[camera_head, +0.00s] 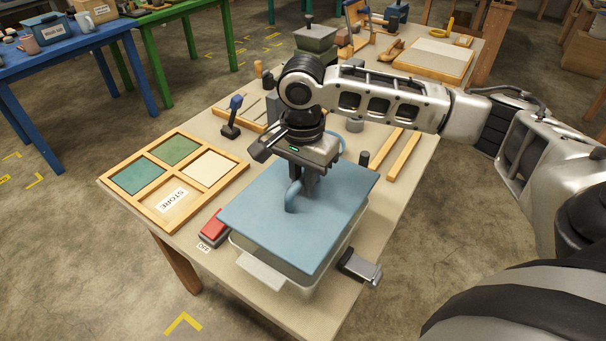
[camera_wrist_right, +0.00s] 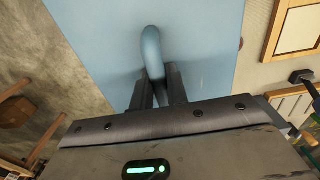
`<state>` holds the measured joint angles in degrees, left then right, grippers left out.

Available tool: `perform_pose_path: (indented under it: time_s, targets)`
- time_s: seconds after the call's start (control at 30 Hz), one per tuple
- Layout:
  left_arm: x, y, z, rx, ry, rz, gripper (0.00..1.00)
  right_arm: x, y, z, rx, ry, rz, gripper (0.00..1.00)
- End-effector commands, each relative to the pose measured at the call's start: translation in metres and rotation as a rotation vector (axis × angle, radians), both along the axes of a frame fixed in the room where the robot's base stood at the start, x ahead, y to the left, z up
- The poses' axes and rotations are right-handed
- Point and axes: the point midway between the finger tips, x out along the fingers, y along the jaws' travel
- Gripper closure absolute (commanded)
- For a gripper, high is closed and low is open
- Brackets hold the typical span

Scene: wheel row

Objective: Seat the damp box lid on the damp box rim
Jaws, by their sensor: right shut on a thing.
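The damp box lid (camera_head: 330,215) is a flat light-blue panel with a curved blue handle (camera_head: 292,197). My right gripper (camera_head: 303,190) is shut on that handle from above; the wrist view shows the handle (camera_wrist_right: 151,50) between the two fingers (camera_wrist_right: 158,90). The damp box (camera_head: 262,272) is a pale translucent tub under the lid, with its near-left wall and a flange showing. The lid covers most of the opening and looks roughly level. Most of the rim is hidden, and I cannot tell whether the lid touches it. My left gripper is not in view.
A wooden compartment tray (camera_head: 206,200) is further left. Wooden rails (camera_head: 403,153) and a dark-lidded container (camera_head: 316,40) stand behind.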

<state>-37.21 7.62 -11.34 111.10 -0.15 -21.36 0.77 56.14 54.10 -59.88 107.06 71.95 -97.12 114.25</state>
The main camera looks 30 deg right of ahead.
Motion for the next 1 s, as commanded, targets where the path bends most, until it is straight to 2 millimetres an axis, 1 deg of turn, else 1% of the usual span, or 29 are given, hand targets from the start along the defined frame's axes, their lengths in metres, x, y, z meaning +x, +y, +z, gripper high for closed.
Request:
perform_pose_path:
  time_s: [0.3, 0.5, 1.0]
  targets:
    - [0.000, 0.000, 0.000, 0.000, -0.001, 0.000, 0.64, 0.000, 0.001, -0.023, 0.002, 0.002, 0.001, 1.00]
    - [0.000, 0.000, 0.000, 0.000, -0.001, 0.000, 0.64, 0.000, 0.000, -0.031, 0.001, 0.000, 0.001, 1.00]
    - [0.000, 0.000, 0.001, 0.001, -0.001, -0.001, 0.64, 0.000, 0.000, -0.034, 0.001, -0.001, 0.001, 1.00]
